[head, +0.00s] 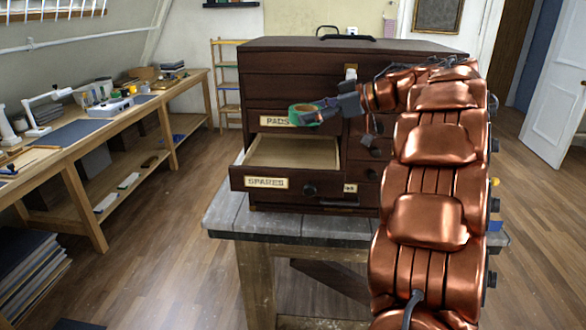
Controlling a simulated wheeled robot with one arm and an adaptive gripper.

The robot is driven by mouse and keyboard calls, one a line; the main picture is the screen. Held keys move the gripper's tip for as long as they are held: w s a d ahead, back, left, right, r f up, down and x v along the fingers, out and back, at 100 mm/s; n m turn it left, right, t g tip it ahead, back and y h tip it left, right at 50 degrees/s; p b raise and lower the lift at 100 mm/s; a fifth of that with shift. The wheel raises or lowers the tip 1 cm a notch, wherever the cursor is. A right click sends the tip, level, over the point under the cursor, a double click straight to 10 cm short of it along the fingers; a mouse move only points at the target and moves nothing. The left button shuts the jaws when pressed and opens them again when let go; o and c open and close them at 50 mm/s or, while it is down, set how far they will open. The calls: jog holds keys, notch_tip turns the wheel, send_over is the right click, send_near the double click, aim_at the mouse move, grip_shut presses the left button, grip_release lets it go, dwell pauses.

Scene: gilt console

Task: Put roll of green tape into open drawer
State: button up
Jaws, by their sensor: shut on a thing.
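The roll of green tape (303,114) is held in front of the upper drawer labelled PADS, above the open drawer. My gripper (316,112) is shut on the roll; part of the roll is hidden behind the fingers. The open drawer (262,184), labelled SPARES, is pulled out from the lower left of the dark wooden cabinet (340,60). The part of its inside that I see is bare pale wood. The roll is apart from the drawer's floor.
The cabinet stands on a grey-topped table (222,217). My copper-coloured arm covers the cabinet's right side. A long workbench (90,135) with tools runs along the left wall. Open wooden floor (170,240) lies between the bench and the table.

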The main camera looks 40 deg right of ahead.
notch_tip(320, 180, down, 12)
jog(key=shift+r+p, duration=0.1)
jog(key=shift+p, duration=0.4)
jog(key=w+a, duration=0.1)
jog(key=w+a+p, duration=0.1)
jog(key=w, duration=0.1)
jog(key=shift+w+a, duration=0.1)
jog(key=shift+a, duration=0.2)
jog(key=shift+d+f+p, duration=0.1)
jog(key=shift+f+p, duration=0.3)
jog(key=shift+f, duration=0.35)
jog(key=shift+f, duration=0.2)
jog(key=o, duration=1.1)
jog(key=shift+r, duration=0.15)
